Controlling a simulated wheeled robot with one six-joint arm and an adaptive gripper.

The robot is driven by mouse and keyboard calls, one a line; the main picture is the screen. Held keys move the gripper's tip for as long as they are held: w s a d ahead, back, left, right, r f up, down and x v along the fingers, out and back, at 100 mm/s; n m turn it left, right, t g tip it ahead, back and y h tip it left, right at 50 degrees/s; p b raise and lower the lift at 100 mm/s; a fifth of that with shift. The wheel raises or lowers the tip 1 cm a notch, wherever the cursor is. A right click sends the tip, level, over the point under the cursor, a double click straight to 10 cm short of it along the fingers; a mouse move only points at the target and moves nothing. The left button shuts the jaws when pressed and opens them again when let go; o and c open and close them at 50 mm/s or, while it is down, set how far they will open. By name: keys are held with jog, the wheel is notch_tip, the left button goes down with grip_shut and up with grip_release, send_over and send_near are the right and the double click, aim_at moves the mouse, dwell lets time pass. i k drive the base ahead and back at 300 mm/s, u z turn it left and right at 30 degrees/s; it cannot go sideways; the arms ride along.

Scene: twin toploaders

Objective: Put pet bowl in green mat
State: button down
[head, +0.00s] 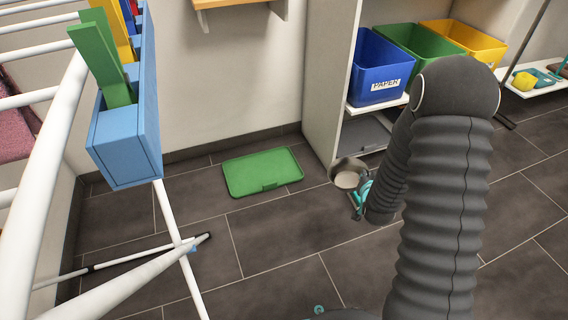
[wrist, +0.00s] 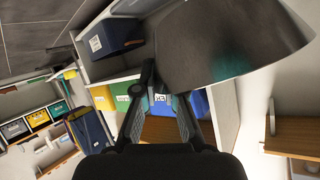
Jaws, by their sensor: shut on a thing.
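The pet bowl (head: 348,173) is a round metal bowl with a pale inside, held in the air near the shelf unit in the head view. Its dark metal side (wrist: 225,45) fills the upper right of the wrist view. My gripper (head: 360,194) is shut on the bowl; my own arm hides part of it. The gripper fingers show in the wrist view (wrist: 162,100). The green mat (head: 262,173) lies flat on the tiled floor by the back wall, left of the bowl. The mat is empty.
A white shelf unit holds blue (head: 380,67), green (head: 408,45) and yellow (head: 462,42) bins right of the mat. A white drying rack with a blue peg box (head: 128,135) stands at left.

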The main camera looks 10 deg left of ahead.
aim_at(270, 173)
jog(key=z, duration=0.1)
jog(key=i, duration=0.6)
jog(key=u, duration=0.65)
jog(key=i, duration=0.45)
jog(key=u, duration=0.45)
